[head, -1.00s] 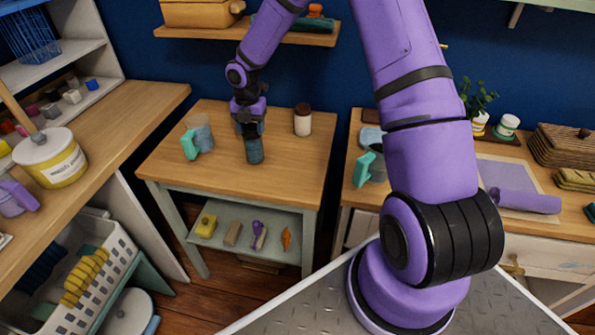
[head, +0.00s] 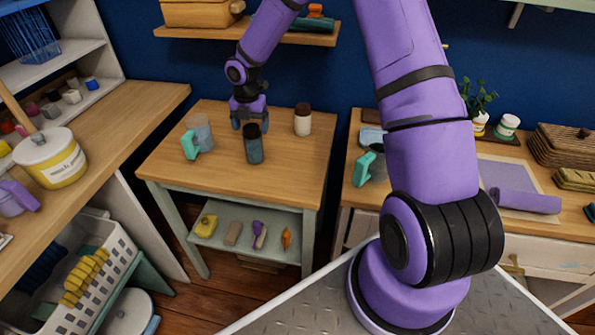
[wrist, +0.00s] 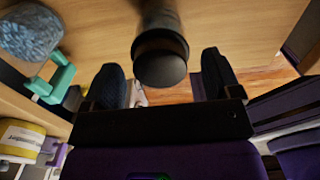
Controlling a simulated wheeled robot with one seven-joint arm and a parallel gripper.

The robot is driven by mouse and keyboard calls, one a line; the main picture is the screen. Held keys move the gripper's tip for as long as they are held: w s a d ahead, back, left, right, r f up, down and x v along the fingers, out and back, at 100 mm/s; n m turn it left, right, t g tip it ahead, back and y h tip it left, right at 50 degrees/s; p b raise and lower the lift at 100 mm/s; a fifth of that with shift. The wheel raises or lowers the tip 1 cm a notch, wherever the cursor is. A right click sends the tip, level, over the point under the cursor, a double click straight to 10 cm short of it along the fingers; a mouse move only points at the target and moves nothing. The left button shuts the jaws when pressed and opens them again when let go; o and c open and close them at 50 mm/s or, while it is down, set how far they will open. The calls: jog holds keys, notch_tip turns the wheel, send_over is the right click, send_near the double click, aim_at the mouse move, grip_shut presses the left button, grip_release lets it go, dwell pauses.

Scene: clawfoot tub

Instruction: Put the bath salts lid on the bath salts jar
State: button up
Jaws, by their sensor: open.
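The jar I take to be the bath salts jar (head: 254,152) is dark blue-grey and stands upright on the small wooden table. A black lid (head: 252,131) sits on its top and looks level. In the wrist view the round black lid (wrist: 160,70) covers the jar's mouth, with the blurred jar body beyond. My gripper (head: 250,122) is open and empty, just above and behind the jar in the head view. In the wrist view its two dark fingers (wrist: 162,78) are spread on either side of the lid, with gaps showing.
A white jar with a brown cap (head: 302,121) stands to the right. A glass with grey-blue contents (head: 201,130) and a teal object (head: 189,145) stand to the left. The table's (head: 290,175) front half is clear. A wall shelf (head: 300,38) hangs behind my arm.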

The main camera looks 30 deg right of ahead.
jog(key=shift+r, duration=3.6)
notch_tip(320, 180, up, 11)
